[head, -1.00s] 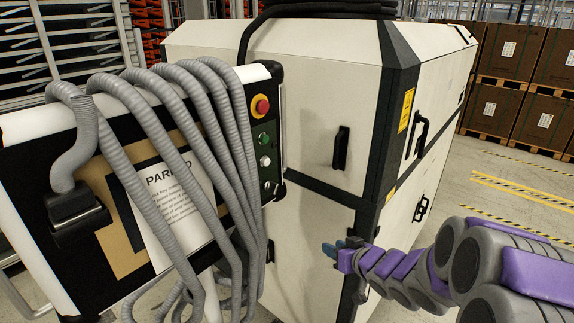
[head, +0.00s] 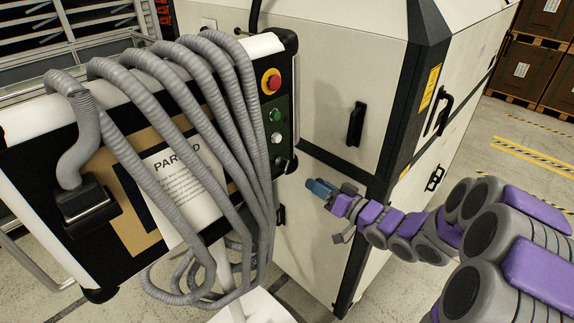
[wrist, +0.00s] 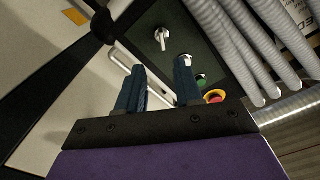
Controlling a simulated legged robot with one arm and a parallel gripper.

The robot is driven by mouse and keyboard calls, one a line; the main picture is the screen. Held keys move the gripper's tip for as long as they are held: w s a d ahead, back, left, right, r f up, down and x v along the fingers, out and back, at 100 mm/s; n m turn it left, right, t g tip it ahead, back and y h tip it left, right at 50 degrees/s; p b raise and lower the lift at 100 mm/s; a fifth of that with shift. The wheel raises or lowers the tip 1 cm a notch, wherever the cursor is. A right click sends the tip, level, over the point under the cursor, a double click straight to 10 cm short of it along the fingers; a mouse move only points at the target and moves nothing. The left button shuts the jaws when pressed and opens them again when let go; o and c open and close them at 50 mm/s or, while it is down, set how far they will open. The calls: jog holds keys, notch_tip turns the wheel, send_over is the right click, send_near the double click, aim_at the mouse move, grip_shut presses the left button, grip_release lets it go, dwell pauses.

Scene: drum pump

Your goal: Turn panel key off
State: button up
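The panel key (head: 278,161) sits at the bottom of the green strip on the panel's right edge in the head view, small there. In the wrist view the key (wrist: 162,38) is a silver piece standing out from the dark green plate, beyond the fingertips and roughly between them. My gripper (head: 318,188) is to the right of the panel and a little below the key, apart from it. In the wrist view my gripper (wrist: 158,72) shows two blue fingers spread apart with nothing between them.
Above the key are a white button (head: 278,137), a green button (head: 276,115) and a red emergency stop (head: 271,81) with yellow ring. Grey hoses (head: 240,120) hang over the panel close by. A large white cabinet (head: 330,60) with black handles stands behind my gripper.

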aim_at(287, 167)
jog(key=p+x, duration=0.1)
jog(key=x, duration=1)
jog(key=shift+s+a, duration=0.1)
jog(key=shift+a, duration=0.15)
jog(key=shift+w+a, duration=0.3)
jog(key=shift+w, duration=0.1)
grip_shut()
